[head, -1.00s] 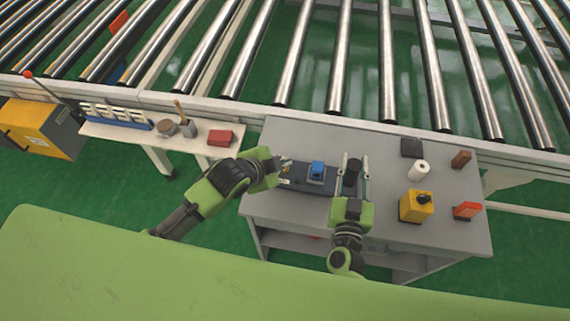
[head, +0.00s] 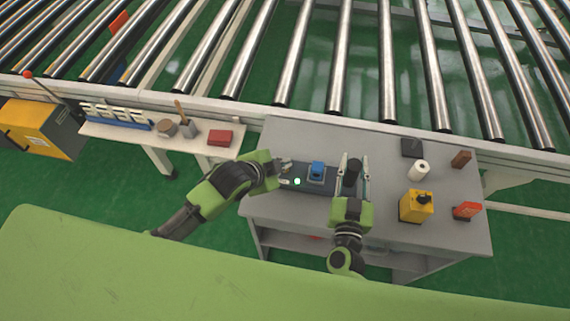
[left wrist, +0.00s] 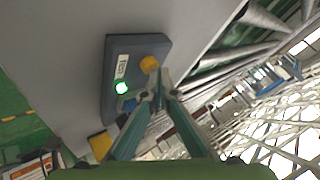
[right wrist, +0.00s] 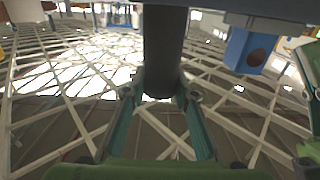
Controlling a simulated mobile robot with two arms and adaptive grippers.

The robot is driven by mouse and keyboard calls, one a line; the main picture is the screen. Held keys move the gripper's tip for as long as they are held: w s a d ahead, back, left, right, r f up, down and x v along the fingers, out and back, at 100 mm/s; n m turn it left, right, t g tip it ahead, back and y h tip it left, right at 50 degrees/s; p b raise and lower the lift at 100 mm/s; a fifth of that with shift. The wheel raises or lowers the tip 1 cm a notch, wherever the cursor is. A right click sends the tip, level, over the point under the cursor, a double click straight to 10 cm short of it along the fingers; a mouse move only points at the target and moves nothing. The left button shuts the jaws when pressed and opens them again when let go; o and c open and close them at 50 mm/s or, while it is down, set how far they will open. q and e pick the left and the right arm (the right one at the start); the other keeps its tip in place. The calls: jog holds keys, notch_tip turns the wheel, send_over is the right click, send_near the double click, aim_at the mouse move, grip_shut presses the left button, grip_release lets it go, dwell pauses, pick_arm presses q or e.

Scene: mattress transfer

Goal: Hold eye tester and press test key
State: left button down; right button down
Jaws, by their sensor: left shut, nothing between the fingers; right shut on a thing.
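The eye tester (head: 325,187) is a dark blue-grey box lying on the grey table, with a blue block (head: 317,172) and an upright black handle (head: 352,170). In the left wrist view, the tester (left wrist: 138,47) shows a yellow key (left wrist: 149,64), a small label and a lit green lamp (left wrist: 121,88). The lamp also glows in the head view (head: 297,181). My left gripper (left wrist: 160,78) is shut and empty, its tips close to the yellow key; contact cannot be told. My right gripper (head: 353,160) is shut on the black handle (right wrist: 164,50).
On the grey table (head: 385,232), a yellow box with a black knob (head: 416,206), a red block (head: 467,210), a white roll (head: 419,170), a black pad (head: 411,147) and a brown block (head: 461,159) stand at right. A roller conveyor (head: 390,70) runs behind.

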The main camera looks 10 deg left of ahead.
pick_arm(q)
jog(key=shift+f, duration=0.25)
pick_arm(e)
jog(key=shift+w+r, duration=0.1)
jog(key=shift+r, duration=0.05)
pick_arm(q)
jog(key=shift+r, duration=1.35)
jog(key=shift+r, duration=0.1)
notch_tip(320, 180, up, 5)
jog(key=shift+f, duration=0.1)
dwell(0.5)
pick_arm(e)
jog(key=c, duration=1.6)
grip_release()
jog(key=shift+o, duration=0.2)
